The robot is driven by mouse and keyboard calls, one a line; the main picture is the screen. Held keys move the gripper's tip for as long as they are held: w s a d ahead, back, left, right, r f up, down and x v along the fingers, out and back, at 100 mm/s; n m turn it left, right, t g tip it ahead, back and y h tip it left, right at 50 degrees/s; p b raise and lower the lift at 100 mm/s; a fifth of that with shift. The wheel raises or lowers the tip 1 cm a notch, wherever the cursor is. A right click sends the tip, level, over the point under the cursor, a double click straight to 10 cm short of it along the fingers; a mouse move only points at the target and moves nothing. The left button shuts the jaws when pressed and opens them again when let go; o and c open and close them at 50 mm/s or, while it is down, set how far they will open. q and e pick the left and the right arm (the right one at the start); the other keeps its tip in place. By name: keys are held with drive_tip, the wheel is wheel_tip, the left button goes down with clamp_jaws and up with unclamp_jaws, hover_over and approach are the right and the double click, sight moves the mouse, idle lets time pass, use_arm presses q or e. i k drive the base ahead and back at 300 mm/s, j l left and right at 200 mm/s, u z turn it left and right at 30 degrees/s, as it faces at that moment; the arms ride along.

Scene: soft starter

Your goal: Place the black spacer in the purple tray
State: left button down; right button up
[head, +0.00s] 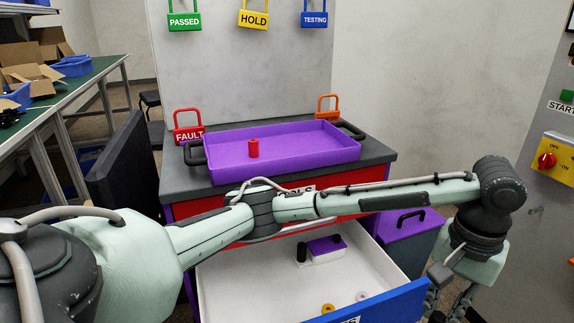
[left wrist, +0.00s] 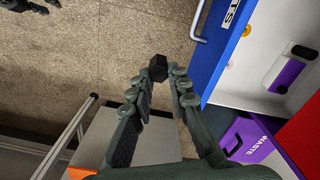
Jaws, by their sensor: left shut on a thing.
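The purple tray (head: 330,148) lies on top of the grey cabinet, with a red cylindrical piece (head: 253,148) standing in it. My left gripper (left wrist: 160,88) is shut on a small dark hexagonal piece, the black spacer (left wrist: 158,68), held at its fingertips. In the head view the left gripper (head: 450,305) is low at the right, beside the open drawer's front corner, and the spacer cannot be made out there. The gripper is well below and right of the tray. A dark finger-like part at the top left of the left wrist view may be my right gripper.
The open white drawer (head: 240,285) with a blue front (head: 380,303) holds a black and purple item (head: 325,247), a yellow ring (head: 327,309) and a pale ring (head: 362,297). A purple waste bin (head: 410,240) stands right of the cabinet. Padlocks stand behind the tray.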

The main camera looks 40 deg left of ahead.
sight(301, 149)
drive_tip(key=i+l+u, duration=0.1)
drive_tip(key=u, duration=0.25)
drive_tip(key=l+u, duration=0.15)
drive_tip(key=u, duration=0.25)
drive_tip(key=i+l+u, duration=0.1)
drive_tip(key=u, duration=0.25)
drive_tip(key=l+u, duration=0.45)
drive_tip(key=l, duration=0.5)
drive_tip(key=l+u, duration=0.1)
drive_tip(key=l, duration=0.9)
drive_tip(key=i, duration=0.1)
